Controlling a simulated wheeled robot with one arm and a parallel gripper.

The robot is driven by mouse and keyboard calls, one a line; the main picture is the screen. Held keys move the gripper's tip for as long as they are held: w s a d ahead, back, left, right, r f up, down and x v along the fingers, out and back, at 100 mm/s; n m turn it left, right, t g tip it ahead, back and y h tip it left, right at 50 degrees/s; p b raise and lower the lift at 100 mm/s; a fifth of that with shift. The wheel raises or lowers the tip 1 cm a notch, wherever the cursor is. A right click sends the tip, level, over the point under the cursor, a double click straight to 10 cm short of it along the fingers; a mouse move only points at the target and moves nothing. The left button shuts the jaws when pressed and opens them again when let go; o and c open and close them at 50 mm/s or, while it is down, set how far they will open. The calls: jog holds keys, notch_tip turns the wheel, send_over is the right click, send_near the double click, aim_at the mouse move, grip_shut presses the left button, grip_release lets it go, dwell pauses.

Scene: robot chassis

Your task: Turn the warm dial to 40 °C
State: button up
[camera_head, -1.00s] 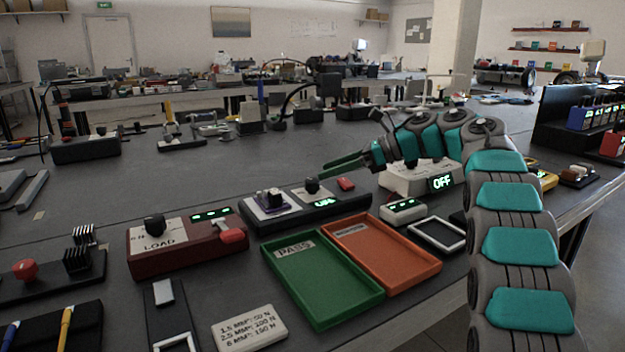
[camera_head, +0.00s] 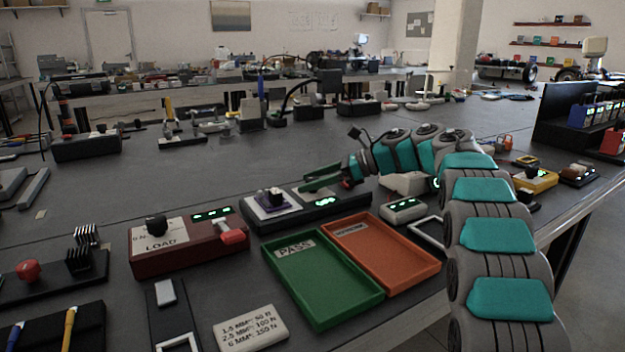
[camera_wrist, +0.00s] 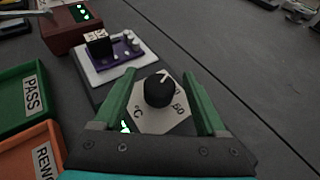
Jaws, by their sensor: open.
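The warm dial (camera_wrist: 158,91) is a black round knob with a white pointer line, on a pale plate (camera_wrist: 172,122) marked "°C" and "50". Another number near the pointer is partly covered by the knob. In the wrist view, my gripper (camera_wrist: 160,92) is open, with one green finger on each side of the dial; I cannot tell whether either finger touches it. In the head view, my gripper (camera_head: 318,184) is over the right part of the black base (camera_head: 290,222) and hides the dial. A green display (camera_head: 326,201) glows on that base.
A purple board (camera_head: 270,208) on a white plate sits left of the dial. A dark red LOAD box (camera_head: 165,265) stands further left. Green PASS (camera_head: 325,320) and orange (camera_head: 415,280) trays lie in front.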

grip_shut()
dwell(0.6)
